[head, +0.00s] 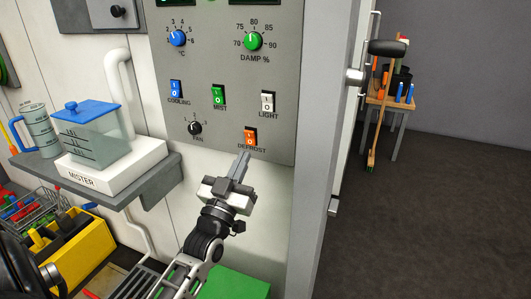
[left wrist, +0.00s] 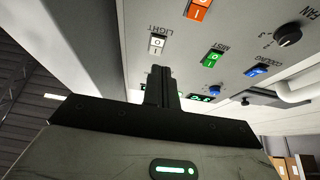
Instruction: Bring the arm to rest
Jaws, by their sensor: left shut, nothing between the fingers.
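My left gripper (head: 242,169) is shut and empty. In the head view its fingertips are just below the orange DEFROST switch (head: 250,137) on the grey control panel (head: 217,135); I cannot tell whether they touch the panel. In the left wrist view the shut fingers (left wrist: 160,75) point up toward the panel, with the white LIGHT switch (left wrist: 156,44), the green MIST switch (left wrist: 212,57) and the orange switch (left wrist: 198,9) around them. My right gripper does not show.
A shelf (head: 150,184) left of my arm holds the white mister (head: 110,167) with a blue-lidded tank (head: 88,128) and a jug (head: 37,128). A yellow tool caddy (head: 88,247) and a green box (head: 236,284) are below. Open floor (head: 430,220) lies to the right.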

